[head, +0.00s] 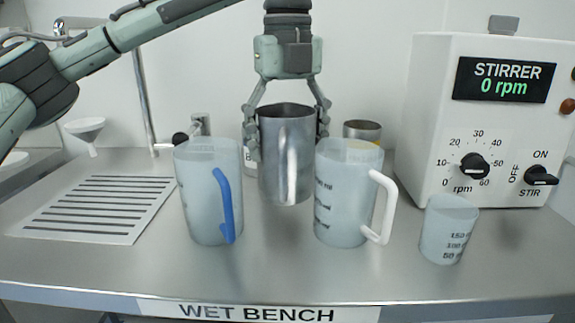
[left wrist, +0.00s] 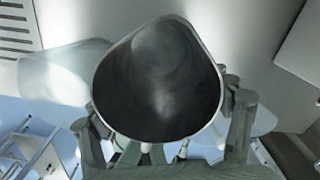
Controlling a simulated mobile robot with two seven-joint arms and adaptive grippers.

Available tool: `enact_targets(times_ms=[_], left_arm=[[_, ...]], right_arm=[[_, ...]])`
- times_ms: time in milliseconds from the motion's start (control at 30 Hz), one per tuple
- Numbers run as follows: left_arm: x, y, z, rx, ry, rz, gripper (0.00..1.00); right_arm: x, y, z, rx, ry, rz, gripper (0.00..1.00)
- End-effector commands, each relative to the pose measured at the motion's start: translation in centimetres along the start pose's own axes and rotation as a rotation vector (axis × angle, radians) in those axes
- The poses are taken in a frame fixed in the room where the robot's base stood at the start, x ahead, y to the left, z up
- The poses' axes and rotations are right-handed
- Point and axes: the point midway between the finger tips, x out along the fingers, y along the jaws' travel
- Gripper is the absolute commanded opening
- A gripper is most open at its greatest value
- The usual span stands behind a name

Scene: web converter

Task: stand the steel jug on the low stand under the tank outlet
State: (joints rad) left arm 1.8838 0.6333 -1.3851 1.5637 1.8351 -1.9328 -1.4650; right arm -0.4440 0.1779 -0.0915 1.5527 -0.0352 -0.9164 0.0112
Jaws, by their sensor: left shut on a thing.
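The steel jug (head: 286,165) is upright in the middle of the head view, between and behind two plastic jugs. My left gripper (head: 288,135) reaches down from above, shut on the jug with a finger on each side of its upper body. The jug's base appears raised above the bench. In the left wrist view I look into the open mouth of the steel jug (left wrist: 160,80), which looks empty. I cannot make out the low stand or a tank outlet. My right gripper is not in view.
A clear jug with a blue handle (head: 196,200) and one with a white handle (head: 340,205) stand close in front. A small beaker (head: 447,232) is at right, before the stirrer box (head: 490,120). A metal cup (head: 362,131) is behind. The slotted drain plate (head: 90,208) is clear.

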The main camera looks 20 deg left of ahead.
Motion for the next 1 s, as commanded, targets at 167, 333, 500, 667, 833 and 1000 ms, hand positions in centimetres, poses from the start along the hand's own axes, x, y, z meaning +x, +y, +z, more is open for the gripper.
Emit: enact_targets(times_ms=[167, 333, 500, 667, 833, 1000], left_arm=[[1.4, 0.1, 0.0, 0.000, 0.001, 0.001, 0.36], [3.7, 0.1, 0.0, 0.000, 0.000, 0.001, 0.36], [4.0, 0.0, 0.0, 0.001, 0.000, -0.001, 0.36], [4.2, 0.0, 0.0, 0.001, 0.001, 0.000, 0.36], [4.3, 0.0, 0.0, 0.001, 0.001, 0.001, 0.87], [4.3, 0.0, 0.0, 0.001, 0.001, 0.001, 0.87]], right_arm=[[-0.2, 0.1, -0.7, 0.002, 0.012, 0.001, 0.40], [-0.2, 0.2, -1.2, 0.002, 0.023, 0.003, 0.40], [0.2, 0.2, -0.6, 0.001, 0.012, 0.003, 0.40], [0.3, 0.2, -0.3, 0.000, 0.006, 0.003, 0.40], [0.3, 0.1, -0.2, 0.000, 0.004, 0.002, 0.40], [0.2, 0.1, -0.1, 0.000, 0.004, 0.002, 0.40]])
